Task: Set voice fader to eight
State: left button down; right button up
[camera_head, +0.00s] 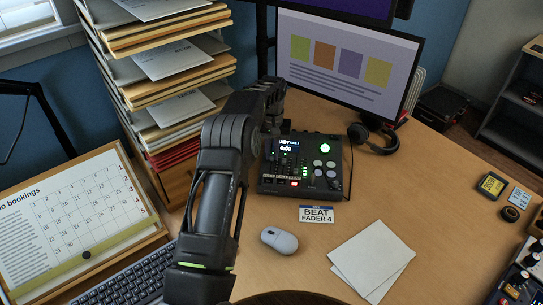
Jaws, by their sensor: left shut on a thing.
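A black audio mixer (330,165) stands on the desk, with a small lit screen, round pads, a green button and fader slots along its front. My left arm reaches in from the lower left. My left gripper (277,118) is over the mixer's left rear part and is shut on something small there. The arm and fingers hide what it holds, and I cannot tell which control it is. The voice fader cannot be made out. A card (317,214) in front of the mixer reads "BEAT FADER 4". My right gripper is not in view.
Headphones (372,138) lie right of the mixer, below a monitor (345,60). A mouse (279,240), keyboard (125,284) and paper sheets (370,258) lie in front. A paper-tray rack (160,75) stands at left, beside a calendar board (85,215).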

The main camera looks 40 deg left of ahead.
aim_at(272, 156)
pick_arm(q)
jog(key=c, duration=1.4)
grip_release()
jog(key=shift+c, duration=0.2)
jog(key=shift+r, duration=0.15)
notch_tip(272, 156, up, 8)
jog(key=shift+f+b, duration=0.2)
jog(key=shift+b, duration=0.3)
jog(key=shift+f, duration=0.1)
